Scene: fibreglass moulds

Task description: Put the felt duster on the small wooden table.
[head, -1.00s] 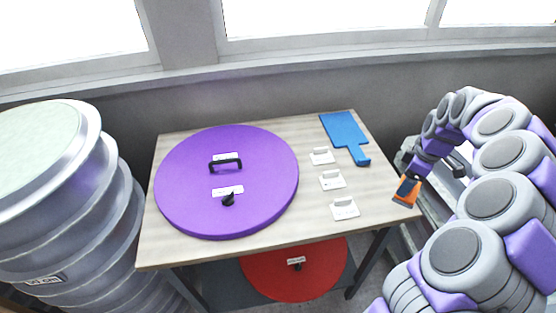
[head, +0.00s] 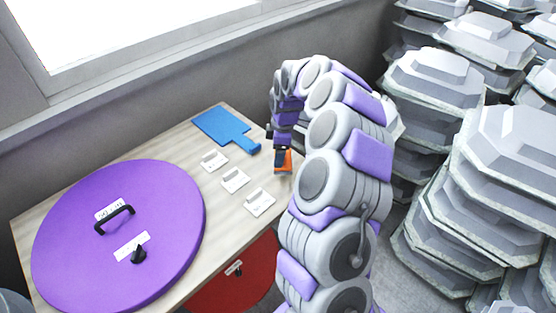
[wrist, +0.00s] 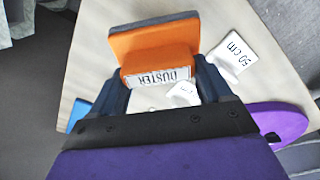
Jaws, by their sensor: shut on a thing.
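The felt duster (wrist: 155,50) is an orange block with a grey felt side and a white "DUSTER" label in the wrist view. My gripper (wrist: 160,85) is shut on it, one dark finger on each side. In the head view the orange duster (head: 284,162) hangs below my gripper (head: 282,150), at the right edge of the wooden table (head: 190,145). I cannot tell its exact height over the table top. The table has a light wood top and dark legs mostly out of view.
A large purple disc (head: 80,225) with a black handle covers the table's left part. A blue paddle (head: 225,128) and three white labelled blocks (head: 235,180) lie on its right part. A red disc (head: 235,285) is below. Stacked grey moulds (head: 490,180) stand at right.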

